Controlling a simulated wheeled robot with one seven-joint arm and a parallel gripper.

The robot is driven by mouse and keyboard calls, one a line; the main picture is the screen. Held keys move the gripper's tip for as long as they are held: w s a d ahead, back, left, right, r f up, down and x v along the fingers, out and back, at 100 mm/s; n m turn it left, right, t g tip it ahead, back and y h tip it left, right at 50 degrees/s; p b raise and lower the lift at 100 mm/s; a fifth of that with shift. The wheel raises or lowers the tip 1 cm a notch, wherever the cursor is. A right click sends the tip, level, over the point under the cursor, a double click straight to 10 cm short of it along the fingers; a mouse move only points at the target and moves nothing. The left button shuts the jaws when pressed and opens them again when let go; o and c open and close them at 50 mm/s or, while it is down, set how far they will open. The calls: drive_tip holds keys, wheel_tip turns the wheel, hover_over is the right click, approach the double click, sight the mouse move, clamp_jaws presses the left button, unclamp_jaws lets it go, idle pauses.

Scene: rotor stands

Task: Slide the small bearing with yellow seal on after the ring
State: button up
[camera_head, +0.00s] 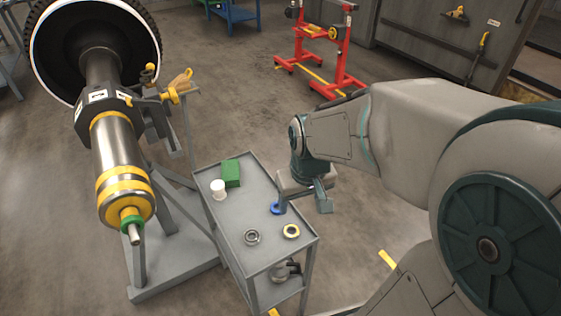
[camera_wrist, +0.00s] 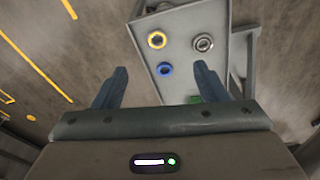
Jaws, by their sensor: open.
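The small bearing with yellow seal (camera_head: 291,231) lies flat near the front right of the grey cart top; it also shows in the wrist view (camera_wrist: 157,40). A blue ring (camera_head: 276,208) lies behind it, near the cart's right edge. A green ring (camera_head: 131,220) sits around the thin end of the rotor shaft (camera_head: 115,148), in front of yellow bands. My gripper (camera_head: 303,203) is open and empty above the cart's right edge. In the wrist view, the blue ring (camera_wrist: 164,69) appears between the fingertips (camera_wrist: 162,70), with the yellow-sealed bearing beyond them.
A steel bearing (camera_head: 252,237) lies left of the yellow one. A green box (camera_head: 230,173) and a white cup (camera_head: 218,189) stand farther back on the cart (camera_head: 240,212). The rotor's grey stand (camera_head: 175,262) is left of the cart. A red stand (camera_head: 322,50) is behind.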

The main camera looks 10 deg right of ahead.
drive_tip(key=n+g+p, duration=0.2)
hover_over(291, 233)
wheel_tip(291, 233, down, 10)
wheel_tip(291, 233, down, 12)
drive_tip(key=b, duration=0.8)
drive_tip(key=shift+r, duration=0.15)
drive_tip(key=shift+r, duration=0.1)
drive_tip(key=c, duration=0.9)
